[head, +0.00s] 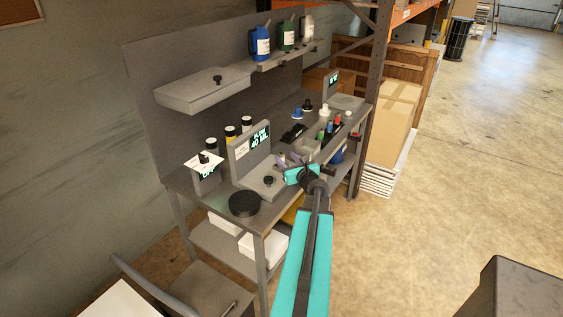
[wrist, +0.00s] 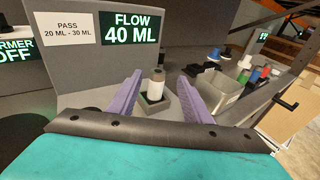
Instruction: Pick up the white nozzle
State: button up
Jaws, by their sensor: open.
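A small white nozzle-shaped piece (head: 324,110) stands on the back part of the bench, beside a blue one (head: 297,112) and a black one (head: 307,105). In the wrist view a white piece (wrist: 245,61) shows beyond the grey bin, right of the blue piece (wrist: 215,54). My gripper (head: 287,159) is over the bench, short of these pieces. Its purple fingers (wrist: 160,80) are spread open. A small white bottle with a grey-brown top (wrist: 155,89) stands in a dark square holder, seen between the fingers; I cannot tell whether they touch it.
A flow panel reading 40 ML (wrist: 128,30) stands close left of the fingers. A grey bin (wrist: 222,92) is on the right, with several coloured bottles (wrist: 254,75) behind it. A black round disc (head: 244,204) lies at the bench's near end. A shelf (head: 203,88) overhangs the back.

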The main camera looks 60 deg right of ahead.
aim_at(283, 155)
jog(key=shift+r+p+x, duration=0.15)
jog(key=shift+p+x, duration=0.4)
jog(key=shift+x, duration=0.3)
jog(key=shift+r+p+x, duration=0.1)
jog(key=shift+p+x, duration=0.4)
jog(key=shift+x, duration=1.35)
jog(key=shift+a, duration=0.2)
jog(key=shift+c, duration=0.3)
grip_shut()
